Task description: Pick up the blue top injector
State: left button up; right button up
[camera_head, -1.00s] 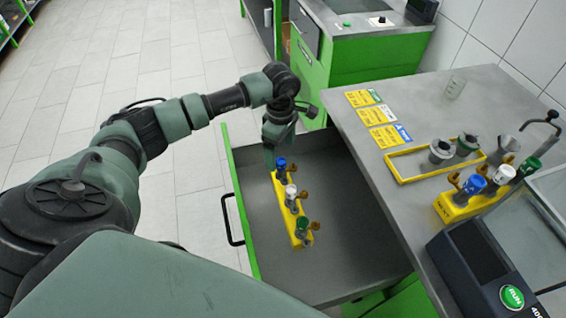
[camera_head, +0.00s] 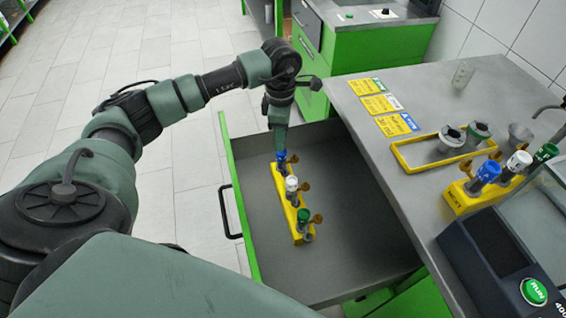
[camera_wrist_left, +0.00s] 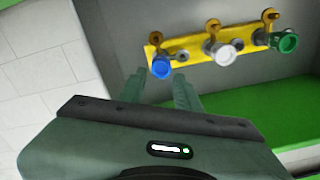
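A yellow rack (camera_head: 297,236) in the open drawer holds three injectors in a row. The blue top injector (camera_head: 281,157) is at its far end, then a white one (camera_head: 291,184) and a green one (camera_head: 303,215). My left gripper (camera_head: 280,148) points down right at the blue top, partly covering it. In the left wrist view, the left gripper (camera_wrist_left: 159,76) has its fingers apart, and the blue top (camera_wrist_left: 161,66) shows just beyond and between the fingertips. I cannot tell whether they touch it. My right gripper is not in view.
The drawer (camera_head: 350,220) has bare floor right of the rack. On the counter (camera_head: 365,92) stand a second yellow rack (camera_head: 459,201) with blue, white and green injectors, a yellow frame (camera_head: 405,164), label cards and a RUN device (camera_head: 490,255).

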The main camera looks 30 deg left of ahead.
aim_at(283, 154)
pick_arm(q)
jog(key=f+b, duration=0.1)
jog(key=f, duration=0.1)
jog(key=f+b, duration=0.1)
jog(key=f, duration=0.1)
jog(key=f+b, duration=0.1)
jog(key=f, duration=0.1)
jog(key=shift+d+f, duration=0.15)
jog(key=shift+d, duration=0.15)
grip_shut()
